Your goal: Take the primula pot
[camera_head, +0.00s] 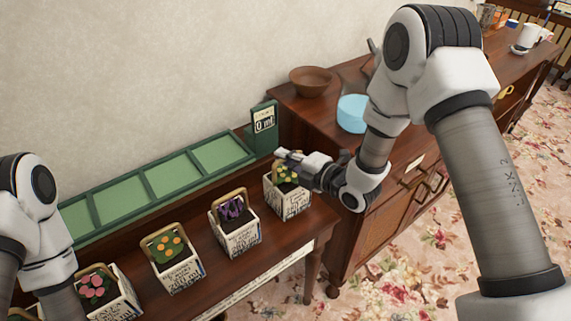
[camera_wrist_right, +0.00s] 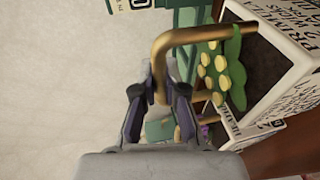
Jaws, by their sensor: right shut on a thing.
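The primula pot (camera_head: 292,206) is a white square box with black lettering and pale yellow flowers. It stands at the right end of the row on the wooden table. Its label also shows in the wrist view (camera_wrist_right: 285,65). My right gripper (camera_head: 287,158) is at the top of this pot. In the wrist view its fingers (camera_wrist_right: 160,92) are shut on the pot's brass-coloured handle (camera_wrist_right: 205,35). The fingers partly hide the handle in the head view. My left arm shows at the left edge, but its gripper is out of view.
Pots with purple (camera_head: 237,228), orange (camera_head: 178,264) and pink flowers (camera_head: 113,299) stand to the left. Behind them lies a green four-section tray (camera_head: 172,168) with a sign (camera_head: 264,127). A brown bowl (camera_head: 310,80) and a blue container (camera_head: 352,114) stand on the cabinet (camera_head: 405,152).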

